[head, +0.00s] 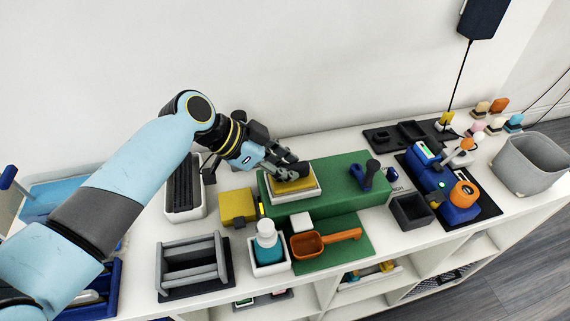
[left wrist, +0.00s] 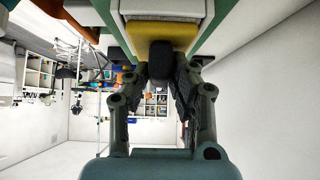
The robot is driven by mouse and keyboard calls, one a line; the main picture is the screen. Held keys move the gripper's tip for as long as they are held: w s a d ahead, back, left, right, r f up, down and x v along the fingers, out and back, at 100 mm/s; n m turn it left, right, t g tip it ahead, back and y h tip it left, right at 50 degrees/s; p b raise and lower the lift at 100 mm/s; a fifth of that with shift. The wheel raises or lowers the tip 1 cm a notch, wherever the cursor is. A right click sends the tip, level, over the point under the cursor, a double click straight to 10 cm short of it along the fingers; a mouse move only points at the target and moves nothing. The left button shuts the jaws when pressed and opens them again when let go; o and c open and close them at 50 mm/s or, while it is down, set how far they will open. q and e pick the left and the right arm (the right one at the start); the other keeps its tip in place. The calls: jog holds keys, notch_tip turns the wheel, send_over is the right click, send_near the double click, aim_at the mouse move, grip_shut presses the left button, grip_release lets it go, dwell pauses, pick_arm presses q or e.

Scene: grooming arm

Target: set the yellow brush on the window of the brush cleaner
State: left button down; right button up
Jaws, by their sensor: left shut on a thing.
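The brush cleaner is a long green box (head: 340,185) on the white shelf top, with a pale-framed window (head: 297,194) in its left part. The yellow brush (head: 293,184) is at this window, its yellow body lying flat over it; I cannot tell if it touches. My left gripper (head: 291,172) is above it, shut on its dark handle. In the left wrist view the dark handle sits between the fingertips (left wrist: 161,66), with the yellow body (left wrist: 162,34) beyond it and the pale frame (left wrist: 162,8) past that. The gripper hides part of the brush. My right gripper is not in view.
A yellow block (head: 238,206) stands left of the cleaner. A teal bottle (head: 266,236) and an orange scoop (head: 308,245) are in front. A dark blue knob (head: 371,172) rises from the cleaner's right part. A grey rack (head: 190,265) is front left, a blue device (head: 440,180) right.

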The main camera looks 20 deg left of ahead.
pick_arm(q)
jog(key=shift+f, duration=0.2)
jog(key=c, duration=1.1)
grip_release()
jog(key=v, duration=1.2)
